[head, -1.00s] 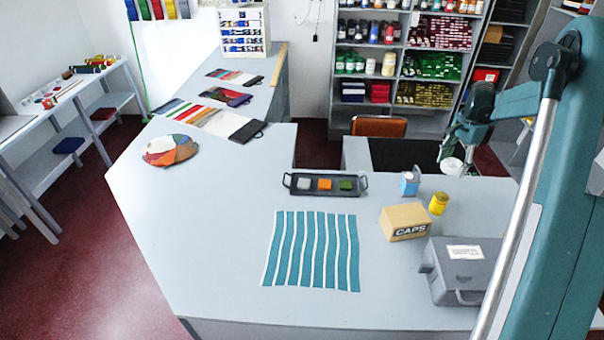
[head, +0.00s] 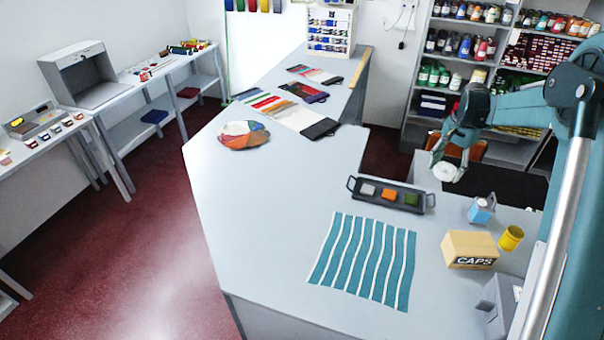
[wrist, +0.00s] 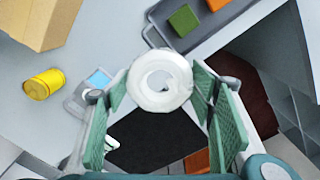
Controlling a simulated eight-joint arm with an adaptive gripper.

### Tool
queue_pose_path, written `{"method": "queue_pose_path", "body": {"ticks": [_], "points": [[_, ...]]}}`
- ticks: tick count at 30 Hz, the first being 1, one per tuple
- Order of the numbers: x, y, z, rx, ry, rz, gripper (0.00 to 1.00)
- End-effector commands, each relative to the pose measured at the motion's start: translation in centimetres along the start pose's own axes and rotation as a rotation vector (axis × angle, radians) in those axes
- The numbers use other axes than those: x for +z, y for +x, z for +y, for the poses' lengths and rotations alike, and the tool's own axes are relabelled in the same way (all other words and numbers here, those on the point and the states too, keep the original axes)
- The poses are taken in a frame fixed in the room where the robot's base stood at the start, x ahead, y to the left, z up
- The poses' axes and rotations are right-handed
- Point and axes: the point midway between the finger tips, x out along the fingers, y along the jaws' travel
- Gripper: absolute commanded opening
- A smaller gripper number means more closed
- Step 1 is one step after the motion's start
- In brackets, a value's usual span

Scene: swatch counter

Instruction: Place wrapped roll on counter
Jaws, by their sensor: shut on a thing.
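The wrapped roll (head: 446,171) is a white cylinder with a hollow core. My gripper (head: 449,158) is shut on it and holds it in the air near the counter's inner edge, behind the tray. In the wrist view the roll (wrist: 161,82) shows end-on between the green pads of my gripper (wrist: 163,100). The grey counter (head: 260,220) runs from the front toward the back wall. A striped teal and white cloth (head: 365,258) lies flat on it.
A dark tray (head: 352,188) with grey, orange and green blocks sits behind the cloth. A CAPS box (head: 468,249), yellow tin (head: 511,238), blue-and-white container (head: 481,209) and grey case (head: 497,303) stand at the right. A colourful round palette (head: 243,134) lies left. Counter left of the cloth is clear.

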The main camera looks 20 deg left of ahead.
Motion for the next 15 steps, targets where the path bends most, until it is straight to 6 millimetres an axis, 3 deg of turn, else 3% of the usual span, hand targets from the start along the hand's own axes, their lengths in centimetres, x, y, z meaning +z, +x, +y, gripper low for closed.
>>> {"method": "queue_pose_path", "body": {"ticks": [3,15], "points": [[2.8,0.1,-3.4,0.000,-0.070,0.000,0.42],[12.5,0.1,-13.0,0.000,-0.294,0.000,0.42]]}}
